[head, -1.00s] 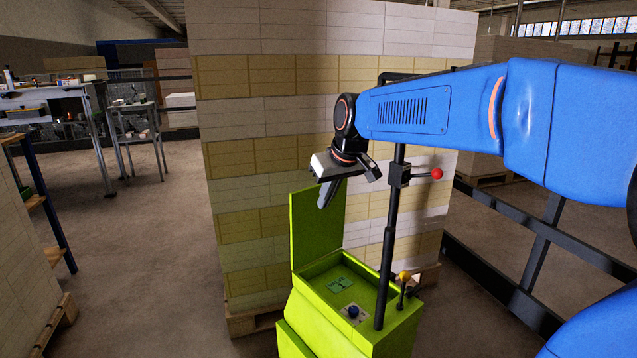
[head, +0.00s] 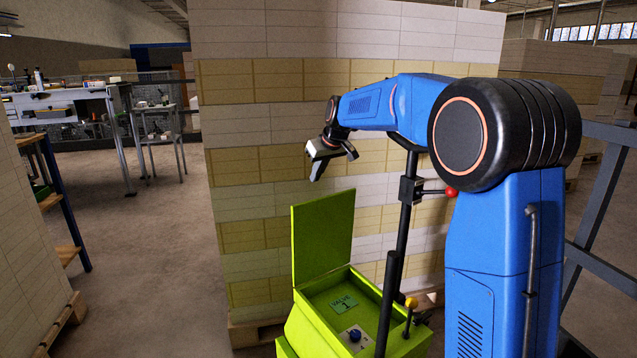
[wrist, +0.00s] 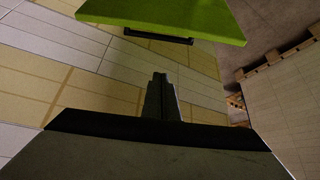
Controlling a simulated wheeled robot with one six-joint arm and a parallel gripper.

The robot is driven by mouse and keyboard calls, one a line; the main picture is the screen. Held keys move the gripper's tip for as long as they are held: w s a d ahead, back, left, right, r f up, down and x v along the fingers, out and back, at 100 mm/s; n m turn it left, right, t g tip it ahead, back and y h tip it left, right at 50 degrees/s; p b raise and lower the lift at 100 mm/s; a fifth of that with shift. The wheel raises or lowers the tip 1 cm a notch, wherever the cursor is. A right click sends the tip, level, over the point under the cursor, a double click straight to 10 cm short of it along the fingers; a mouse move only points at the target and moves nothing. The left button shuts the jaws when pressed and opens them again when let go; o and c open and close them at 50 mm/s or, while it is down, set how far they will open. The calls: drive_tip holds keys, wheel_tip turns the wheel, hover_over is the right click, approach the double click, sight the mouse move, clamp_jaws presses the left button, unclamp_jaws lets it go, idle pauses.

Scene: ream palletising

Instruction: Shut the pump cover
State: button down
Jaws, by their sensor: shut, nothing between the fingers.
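The pump cover (head: 322,236) is a flat lime-green panel. It stands raised, close to upright, at the left edge of the green pump box (head: 311,325). Inside the open box are a label reading "VALVE 1" (head: 343,303) and a blue knob (head: 355,336). My gripper (head: 317,174) is shut and empty, above the cover's top edge and apart from it in the head view. In the wrist view the cover (wrist: 170,14) crosses the top, with a dark handle-like bar (wrist: 158,36) along its edge. My shut fingers (wrist: 160,85) point toward it with a gap between.
A tall stack of cream and white reams (head: 240,150) stands on a pallet behind the box. A black post with a red-ball lever (head: 451,191) and a yellow-ball lever (head: 411,302) rise at the box's right. Floor (head: 150,270) is clear at the left.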

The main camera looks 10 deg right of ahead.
drive_tip(key=shift+w+a+f, duration=0.1)
drive_tip(key=shift+w+f, duration=0.1)
drive_tip(key=shift+f, duration=1.85)
drive_tip(key=shift+w+a+f, duration=0.1)
drive_tip(key=shift+w+f, duration=0.05)
drive_tip(key=shift+f, duration=1.9)
drive_tip(key=shift+s+d, duration=0.1)
drive_tip(key=shift+d, duration=0.05)
